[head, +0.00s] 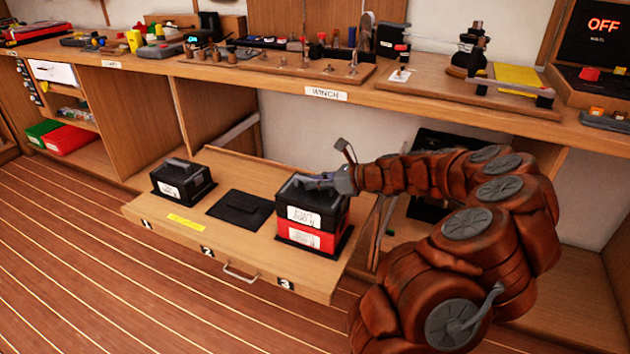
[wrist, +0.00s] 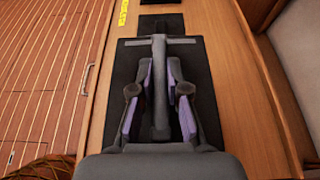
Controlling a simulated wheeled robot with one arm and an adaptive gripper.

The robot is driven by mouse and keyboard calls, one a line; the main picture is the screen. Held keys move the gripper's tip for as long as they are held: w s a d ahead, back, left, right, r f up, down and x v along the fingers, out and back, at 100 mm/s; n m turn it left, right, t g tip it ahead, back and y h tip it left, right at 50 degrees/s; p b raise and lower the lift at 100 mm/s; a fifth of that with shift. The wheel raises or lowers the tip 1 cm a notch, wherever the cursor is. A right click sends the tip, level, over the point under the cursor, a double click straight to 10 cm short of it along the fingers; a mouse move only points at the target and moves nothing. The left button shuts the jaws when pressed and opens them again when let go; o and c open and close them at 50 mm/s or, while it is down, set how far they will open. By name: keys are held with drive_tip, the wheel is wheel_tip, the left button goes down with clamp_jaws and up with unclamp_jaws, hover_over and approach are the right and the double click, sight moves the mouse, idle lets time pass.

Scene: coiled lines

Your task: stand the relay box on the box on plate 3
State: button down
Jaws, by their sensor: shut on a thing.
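A black box (head: 312,212) with a white label and a top handle is on the red box (head: 308,241) on plate 3 (head: 345,246). The label is too small to read surely; this looks like the relay box. It sits upright and roughly square on the red box, with no clear gap between them. My gripper (head: 322,183) is at its top handle. In the wrist view, my gripper's fingers (wrist: 160,78) are on both sides of the handle bar (wrist: 160,110), over the black top (wrist: 205,85). The red box is hidden in the wrist view.
Plate 2 (head: 240,208) is bare. Another black box (head: 183,183) with a handle stands on plate 1. The plates lie on a pulled-out wooden drawer board (head: 190,238) with a front handle. A cluttered bench (head: 325,94) runs behind. The floor in front is clear.

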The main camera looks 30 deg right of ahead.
drive_tip(key=shift+f, duration=0.1)
drive_tip(key=c, duration=1.1)
unclamp_jaws()
drive_tip(key=shift+s, duration=0.1)
drive_tip(key=v, duration=1.2)
